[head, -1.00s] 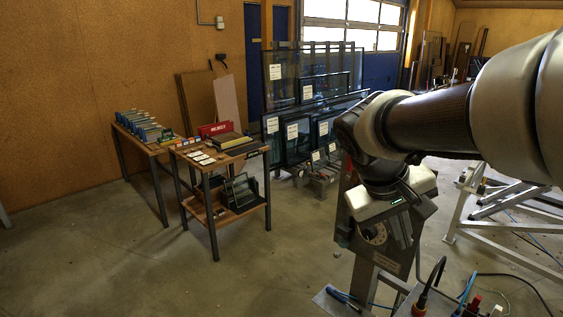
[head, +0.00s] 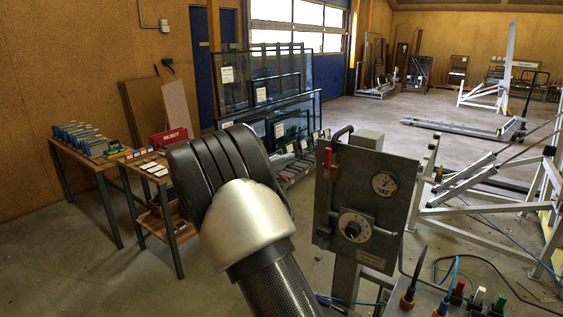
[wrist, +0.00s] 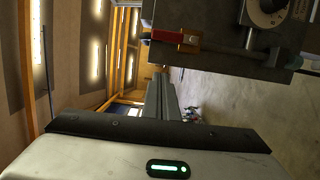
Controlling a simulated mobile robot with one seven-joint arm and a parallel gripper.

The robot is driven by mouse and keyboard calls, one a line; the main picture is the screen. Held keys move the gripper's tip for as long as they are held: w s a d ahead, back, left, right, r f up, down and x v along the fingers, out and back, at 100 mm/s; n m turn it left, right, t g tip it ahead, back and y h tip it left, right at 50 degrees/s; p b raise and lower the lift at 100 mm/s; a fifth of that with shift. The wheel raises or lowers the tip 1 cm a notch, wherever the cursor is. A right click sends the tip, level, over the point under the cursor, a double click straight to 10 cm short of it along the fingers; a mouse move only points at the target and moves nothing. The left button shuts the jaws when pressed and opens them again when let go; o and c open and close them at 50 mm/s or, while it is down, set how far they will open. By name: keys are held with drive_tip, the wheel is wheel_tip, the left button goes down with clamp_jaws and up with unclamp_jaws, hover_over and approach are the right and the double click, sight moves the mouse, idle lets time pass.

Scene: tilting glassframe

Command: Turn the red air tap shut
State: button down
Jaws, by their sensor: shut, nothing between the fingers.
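The air tap has a red lever (head: 327,157) and sits on the upper left edge of a grey metal control panel (head: 345,200). In the head view the lever stands roughly upright. In the wrist view the red lever (wrist: 166,37) lies across the top, with its brass body (wrist: 190,41) to its right. My gripper (wrist: 160,84) shows below the lever in the wrist view, fingers together and empty. It appears apart from the lever. In the head view my arm is left of the panel and hides the gripper.
The panel carries a round gauge (head: 384,183) and a dial knob (head: 354,226). Screwdrivers (head: 408,297) stand at its lower right. A white metal frame (head: 470,190) is to the right. A table with a red box (head: 168,137) is left. Open floor lies behind the panel.

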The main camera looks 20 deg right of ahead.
sight(328, 162)
drive_tip(key=d+p, duration=0.1)
drive_tip(key=d, duration=0.7)
drive_tip(key=shift+s+d, duration=0.2)
drive_tip(key=shift+s, duration=0.05)
